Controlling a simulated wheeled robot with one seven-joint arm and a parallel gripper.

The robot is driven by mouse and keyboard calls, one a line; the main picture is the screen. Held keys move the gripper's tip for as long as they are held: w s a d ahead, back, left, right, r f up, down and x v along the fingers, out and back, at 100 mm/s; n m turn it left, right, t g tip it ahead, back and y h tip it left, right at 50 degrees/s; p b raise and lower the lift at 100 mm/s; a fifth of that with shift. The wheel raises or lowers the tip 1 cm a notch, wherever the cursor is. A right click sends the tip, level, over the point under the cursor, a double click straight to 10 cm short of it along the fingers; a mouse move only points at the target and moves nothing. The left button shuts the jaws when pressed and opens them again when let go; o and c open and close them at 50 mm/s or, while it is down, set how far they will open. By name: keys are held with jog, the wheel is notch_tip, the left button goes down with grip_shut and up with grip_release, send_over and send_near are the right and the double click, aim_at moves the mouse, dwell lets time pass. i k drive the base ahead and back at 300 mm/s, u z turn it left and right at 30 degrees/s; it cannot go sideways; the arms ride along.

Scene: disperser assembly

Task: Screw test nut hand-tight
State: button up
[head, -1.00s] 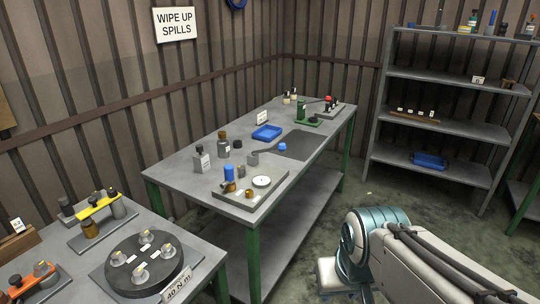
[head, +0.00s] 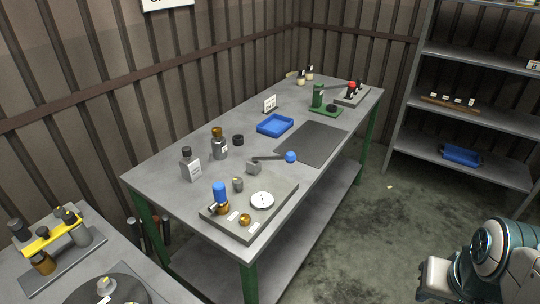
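A grey test plate (head: 282,197) lies at the near end of the long workbench. On it stand a blue cylinder (head: 219,190) above a brass fitting (head: 222,208), a small grey cylinder (head: 238,184), a white dial (head: 262,200) and a brass knob (head: 245,220). A dark round disc (head: 78,296) with a brass-topped post (head: 105,284) is cut off at the bottom left. I cannot tell which part is the test nut. Part of my arm shows at the lower right, away from the benches. My gripper's fingers are not visible.
The workbench also holds a grey block with a blue-knobbed lever (head: 290,157), bottles (head: 190,165), a blue tray (head: 275,125), a dark mat (head: 312,142) and a green press (head: 318,97). A yellow-topped rack (head: 52,240) stands at left. A shelf is at right; open floor lies between.

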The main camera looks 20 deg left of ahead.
aim_at(237, 181)
jog(key=u, duration=0.35)
jog(key=i, duration=0.75)
jog(key=u, duration=0.95)
jog(key=i, duration=0.25)
jog(key=u, duration=0.2)
